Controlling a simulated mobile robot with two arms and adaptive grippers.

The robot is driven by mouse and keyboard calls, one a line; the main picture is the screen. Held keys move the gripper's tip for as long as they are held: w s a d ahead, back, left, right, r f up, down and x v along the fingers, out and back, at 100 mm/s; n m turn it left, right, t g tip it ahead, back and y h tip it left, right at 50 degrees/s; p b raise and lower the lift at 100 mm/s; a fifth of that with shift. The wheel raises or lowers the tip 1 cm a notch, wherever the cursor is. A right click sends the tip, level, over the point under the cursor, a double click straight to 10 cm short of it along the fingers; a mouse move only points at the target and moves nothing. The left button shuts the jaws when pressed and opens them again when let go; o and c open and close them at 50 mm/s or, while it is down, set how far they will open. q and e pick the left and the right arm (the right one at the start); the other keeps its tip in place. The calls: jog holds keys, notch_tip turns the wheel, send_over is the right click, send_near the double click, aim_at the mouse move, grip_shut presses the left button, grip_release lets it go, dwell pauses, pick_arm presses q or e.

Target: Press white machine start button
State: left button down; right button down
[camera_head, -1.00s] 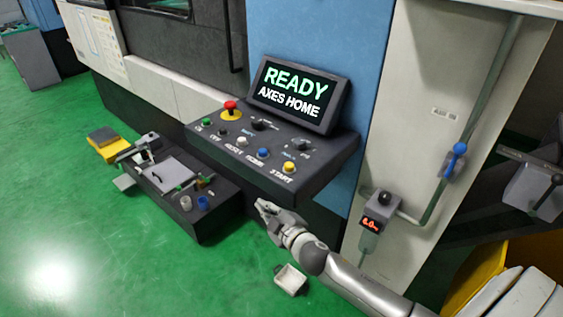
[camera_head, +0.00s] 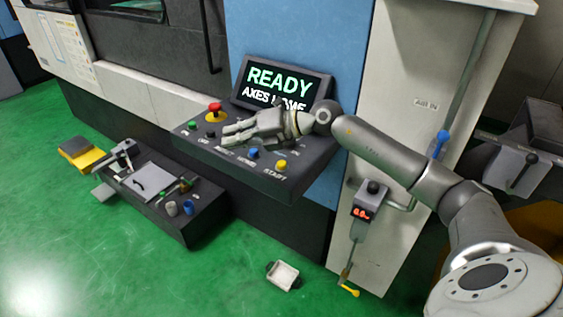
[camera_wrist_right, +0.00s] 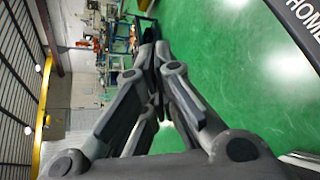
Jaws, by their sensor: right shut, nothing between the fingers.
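The control panel (camera_head: 300,183) of the white and blue machine has a row of buttons. My right gripper (camera_head: 226,135) is shut and empty over the middle of the panel, pointing left, left of and higher than the yellow button. It hides the white button seen earlier. The right wrist view shows the gripper's fingers (camera_wrist_right: 152,85) together and no button. My left gripper is in neither view.
A red emergency knob (camera_head: 215,108) rises near the fingertips. The screen (camera_head: 283,82) behind the gripper reads READY and is partly covered. A dark fixture tray (camera_head: 190,226) sits lower left. A small white bin (camera_head: 284,275) lies on the open green floor.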

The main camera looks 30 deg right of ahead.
aim_at(282, 164)
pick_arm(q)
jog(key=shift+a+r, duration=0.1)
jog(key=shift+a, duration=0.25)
pick_arm(e)
jog(key=d+g+h, duration=0.1)
jog(key=d+h, duration=0.4)
jog(key=d, duration=0.8)
jog(key=shift+s+d+r+g+h, duration=0.25)
jog(key=shift+s+d+g+h, duration=0.05)
jog(key=shift+s+d, duration=0.1)
jog(key=shift+f, duration=0.15)
